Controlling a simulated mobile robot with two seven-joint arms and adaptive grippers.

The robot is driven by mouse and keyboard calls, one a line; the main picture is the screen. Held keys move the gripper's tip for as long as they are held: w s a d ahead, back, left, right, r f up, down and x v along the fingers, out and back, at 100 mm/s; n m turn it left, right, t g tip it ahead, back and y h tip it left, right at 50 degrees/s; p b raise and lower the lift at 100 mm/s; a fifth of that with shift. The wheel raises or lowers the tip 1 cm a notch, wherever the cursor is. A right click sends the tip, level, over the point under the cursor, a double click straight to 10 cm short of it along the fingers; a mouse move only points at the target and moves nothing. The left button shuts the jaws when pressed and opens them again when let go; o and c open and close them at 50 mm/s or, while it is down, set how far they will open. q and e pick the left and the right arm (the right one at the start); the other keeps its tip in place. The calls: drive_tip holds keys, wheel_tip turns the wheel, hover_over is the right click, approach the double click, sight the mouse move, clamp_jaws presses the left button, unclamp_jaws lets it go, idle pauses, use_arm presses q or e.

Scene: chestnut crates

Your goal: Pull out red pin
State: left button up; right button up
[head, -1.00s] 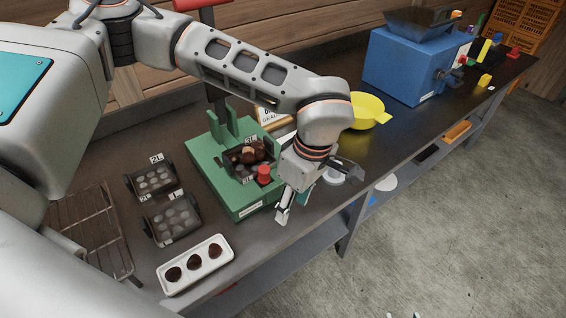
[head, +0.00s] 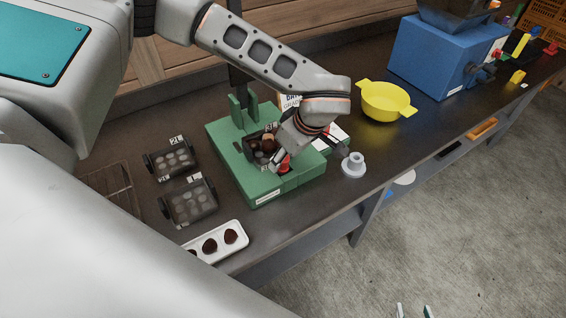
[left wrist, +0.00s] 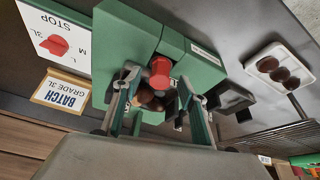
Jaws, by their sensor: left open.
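The red pin (head: 284,164) stands at the front of the green fixture (head: 290,184), partly hidden by my left gripper (head: 290,158). In the left wrist view, the red pin (left wrist: 160,70) shows its round head between the two open fingers of my left gripper (left wrist: 158,84). I cannot tell whether either finger touches it. Brown chestnuts (left wrist: 152,99) sit in the fixture just behind the pin. Only two fingertips of my right gripper (head: 414,311) show at the bottom edge of the head view, spread apart over the floor.
Two dark crates (head: 168,158) (head: 188,203) and a white tray with chestnuts (head: 232,252) lie left of the fixture. A grey flanged piece (head: 353,166) and a yellow bowl (head: 386,103) stand right.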

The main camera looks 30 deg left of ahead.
use_arm(q)
drive_tip(key=shift+f, duration=0.15)
clamp_jaws()
drive_tip(key=shift+r, duration=0.2)
wheel_tip(320, 180, up, 20)
drive_tip(key=shift+f, duration=0.15)
idle(0.5)
